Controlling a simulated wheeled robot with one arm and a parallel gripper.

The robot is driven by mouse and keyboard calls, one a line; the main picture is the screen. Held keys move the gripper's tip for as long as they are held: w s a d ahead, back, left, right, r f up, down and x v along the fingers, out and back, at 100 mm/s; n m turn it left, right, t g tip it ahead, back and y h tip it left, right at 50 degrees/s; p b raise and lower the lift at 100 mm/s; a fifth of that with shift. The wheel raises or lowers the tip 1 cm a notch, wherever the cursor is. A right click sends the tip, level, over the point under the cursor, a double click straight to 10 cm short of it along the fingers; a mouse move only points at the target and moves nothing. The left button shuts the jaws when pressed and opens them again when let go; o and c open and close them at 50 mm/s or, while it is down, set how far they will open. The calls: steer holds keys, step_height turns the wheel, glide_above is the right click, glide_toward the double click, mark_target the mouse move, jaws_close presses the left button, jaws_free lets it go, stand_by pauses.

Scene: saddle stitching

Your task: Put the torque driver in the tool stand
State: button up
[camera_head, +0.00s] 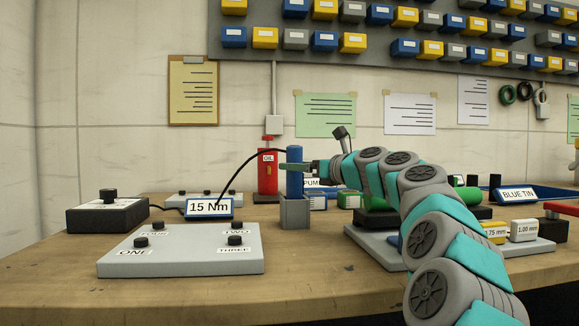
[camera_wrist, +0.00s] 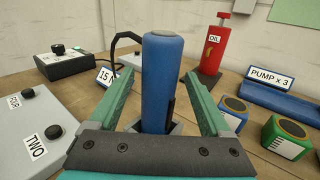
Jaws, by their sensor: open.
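The torque driver, a blue upright cylinder (camera_head: 294,183), stands with its lower end in the small grey tool stand (camera_head: 295,213). In the wrist view the driver (camera_wrist: 160,85) rises between my green fingers, and a bit of the grey stand (camera_wrist: 177,128) shows at its foot. My gripper (camera_head: 296,167) is open around the upper part of the driver; in the wrist view (camera_wrist: 157,78) a gap shows on both sides. The driver's lower tip is hidden inside the stand.
A black cable arches behind the driver. A "15 Nm" sign (camera_head: 208,207) and a grey numbered panel (camera_head: 182,250) are to the left. A red oil can (camera_head: 268,175) stands behind.

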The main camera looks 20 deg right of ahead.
steer(key=v, duration=0.7)
steer(key=shift+s, duration=0.3)
steer(key=shift+r, duration=0.1)
